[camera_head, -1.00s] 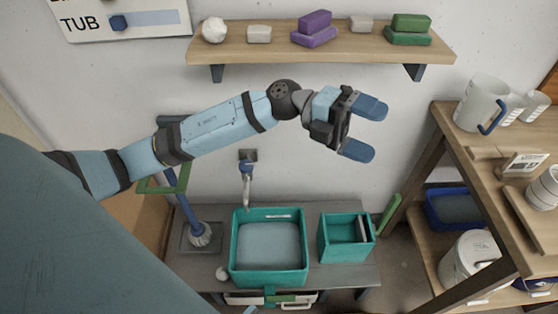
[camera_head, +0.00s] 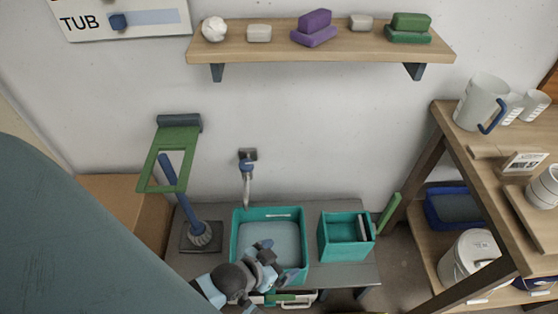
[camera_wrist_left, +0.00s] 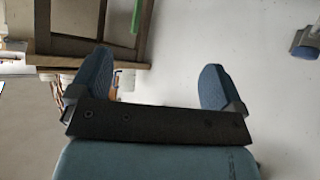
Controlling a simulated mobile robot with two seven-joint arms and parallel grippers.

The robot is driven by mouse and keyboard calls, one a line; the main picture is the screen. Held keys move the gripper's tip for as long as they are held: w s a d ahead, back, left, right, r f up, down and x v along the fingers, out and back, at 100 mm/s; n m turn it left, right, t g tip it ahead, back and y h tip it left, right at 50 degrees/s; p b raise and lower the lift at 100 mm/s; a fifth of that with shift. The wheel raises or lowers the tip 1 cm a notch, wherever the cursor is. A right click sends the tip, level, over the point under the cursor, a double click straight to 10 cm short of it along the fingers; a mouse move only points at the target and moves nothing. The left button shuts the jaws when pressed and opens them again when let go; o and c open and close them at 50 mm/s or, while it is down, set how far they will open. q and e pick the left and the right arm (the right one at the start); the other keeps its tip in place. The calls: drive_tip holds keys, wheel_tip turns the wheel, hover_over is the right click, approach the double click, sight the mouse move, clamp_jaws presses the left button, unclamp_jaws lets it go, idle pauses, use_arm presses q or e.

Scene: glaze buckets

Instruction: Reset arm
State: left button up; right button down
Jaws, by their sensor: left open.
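My left gripper (camera_wrist_left: 155,85) is open in the left wrist view, its two blue fingers spread wide with nothing between them. In the head view my left arm (camera_head: 235,282) is folded low at the bottom, in front of the teal tub's near left part. The fingertips are hard to make out there. My right gripper is not in view.
The teal tub (camera_head: 238,235) and a smaller teal bin (camera_head: 338,243) stand on a grey bench (camera_head: 340,277). A wall shelf (camera_head: 270,47) holds sponges. A wooden rack (camera_head: 445,120) holds jugs at right.

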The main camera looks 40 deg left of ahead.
use_arm(q)
drive_tip(key=shift+r, duration=0.1)
wheel_tip(320, 180, up, 12)
drive_tip(key=p, duration=1.3)
drive_tip(key=shift+s+a+p, duration=0.25)
drive_tip(key=shift+a+p, duration=0.15)
drive_tip(key=shift+a, duration=0.05)
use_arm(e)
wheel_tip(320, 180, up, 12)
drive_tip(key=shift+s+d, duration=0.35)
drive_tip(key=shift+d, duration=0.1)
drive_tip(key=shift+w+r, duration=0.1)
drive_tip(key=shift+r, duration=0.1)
